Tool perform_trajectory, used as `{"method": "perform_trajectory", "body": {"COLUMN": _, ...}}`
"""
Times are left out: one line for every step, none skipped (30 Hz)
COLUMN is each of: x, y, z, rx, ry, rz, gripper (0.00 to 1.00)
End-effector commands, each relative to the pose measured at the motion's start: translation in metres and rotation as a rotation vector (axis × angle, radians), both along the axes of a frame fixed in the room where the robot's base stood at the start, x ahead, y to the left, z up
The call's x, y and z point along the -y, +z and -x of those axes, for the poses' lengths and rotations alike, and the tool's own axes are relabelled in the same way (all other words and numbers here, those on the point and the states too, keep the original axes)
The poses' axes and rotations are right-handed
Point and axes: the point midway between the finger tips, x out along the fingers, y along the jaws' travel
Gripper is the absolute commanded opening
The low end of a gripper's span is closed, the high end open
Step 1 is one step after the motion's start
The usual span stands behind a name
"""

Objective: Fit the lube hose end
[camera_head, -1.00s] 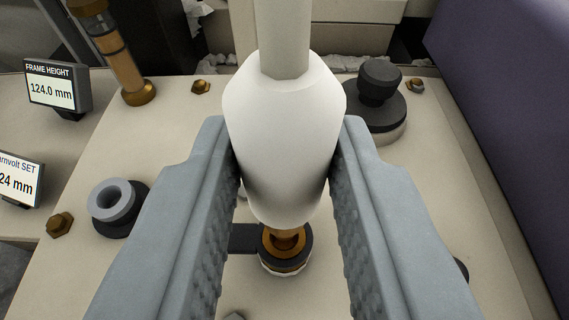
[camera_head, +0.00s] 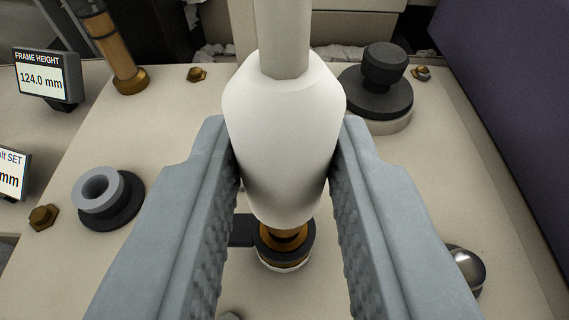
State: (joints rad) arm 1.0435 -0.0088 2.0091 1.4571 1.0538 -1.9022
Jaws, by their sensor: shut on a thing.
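My gripper (camera_head: 284,185) is shut on the white lube hose end (camera_head: 284,135), with both ridged grey jaws against its sides. A pale hose (camera_head: 283,35) rises from its top. Below the hose end is a brass fitting in a black collar (camera_head: 286,250), with a dark tab to its left. The hose end's lower tip hides part of the brass. I cannot tell whether the two touch.
A grey-topped ring (camera_head: 100,192) stands at left and a black knob (camera_head: 380,82) at the upper right. A shiny ball (camera_head: 466,268) sits beside the right jaw. A brass-based tube (camera_head: 120,55), a display reading 124.0 mm (camera_head: 42,78) and bolts are around. A purple panel (camera_head: 515,100) bounds the right.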

Motion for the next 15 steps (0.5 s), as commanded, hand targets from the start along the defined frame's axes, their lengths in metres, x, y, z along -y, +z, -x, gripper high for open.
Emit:
{"method": "perform_trajectory", "body": {"x": 0.0, "y": -0.0009, "z": 0.0, "rx": 0.0, "ry": 0.0, "rz": 0.0, "gripper": 0.01}}
{"method": "perform_trajectory", "body": {"x": 0.0, "y": -0.0013, "z": 0.0, "rx": 0.0, "ry": 0.0, "rz": 0.0, "gripper": 0.01}}
{"method": "perform_trajectory", "body": {"x": 0.0, "y": -0.0019, "z": 0.0, "rx": 0.0, "ry": 0.0, "rz": 0.0, "gripper": 0.01}}
{"method": "perform_trajectory", "body": {"x": 0.0, "y": -0.0024, "z": 0.0, "rx": 0.0, "ry": 0.0, "rz": -0.001, "gripper": 0.01}}
{"method": "perform_trajectory", "body": {"x": 0.0, "y": -0.0029, "z": 0.0001, "rx": 0.0, "ry": 0.0, "rz": -0.001, "gripper": 0.01}}
{"method": "perform_trajectory", "body": {"x": 0.0, "y": -0.0036, "z": 0.0, "rx": 0.0, "ry": 0.0, "rz": -0.001, "gripper": 0.01}}
{"method": "perform_trajectory", "body": {"x": 0.0, "y": -0.0041, "z": 0.0, "rx": 0.0, "ry": 0.0, "rz": -0.001, "gripper": 0.01}}
{"method": "perform_trajectory", "body": {"x": 0.0, "y": -0.0045, "z": 0.0, "rx": 0.0, "ry": 0.0, "rz": 0.0, "gripper": 0.01}}
{"method": "perform_trajectory", "body": {"x": 0.0, "y": -0.0052, "z": 0.0, "rx": 0.0, "ry": 0.0, "rz": 0.0, "gripper": 0.01}}
{"method": "perform_trajectory", "body": {"x": 0.0, "y": -0.0058, "z": 0.0, "rx": 0.0, "ry": 0.0, "rz": 0.0, "gripper": 0.01}}
{"method": "perform_trajectory", "body": {"x": 0.0, "y": -0.0062, "z": -0.0001, "rx": 0.0, "ry": 0.0, "rz": 0.0, "gripper": 0.01}}
{"method": "perform_trajectory", "body": {"x": 0.0, "y": -0.0069, "z": -0.0001, "rx": 0.0, "ry": 0.0, "rz": 0.0, "gripper": 0.01}}
{"method": "perform_trajectory", "body": {"x": 0.0, "y": -0.0073, "z": 0.0, "rx": 0.0, "ry": 0.0, "rz": 0.0, "gripper": 0.01}}
{"method": "perform_trajectory", "body": {"x": 0.0, "y": -0.0078, "z": 0.0, "rx": 0.0, "ry": 0.0, "rz": 0.0, "gripper": 0.01}}
{"method": "perform_trajectory", "body": {"x": 0.0, "y": -0.0086, "z": 0.0, "rx": 0.0, "ry": 0.0, "rz": 0.0, "gripper": 0.01}}
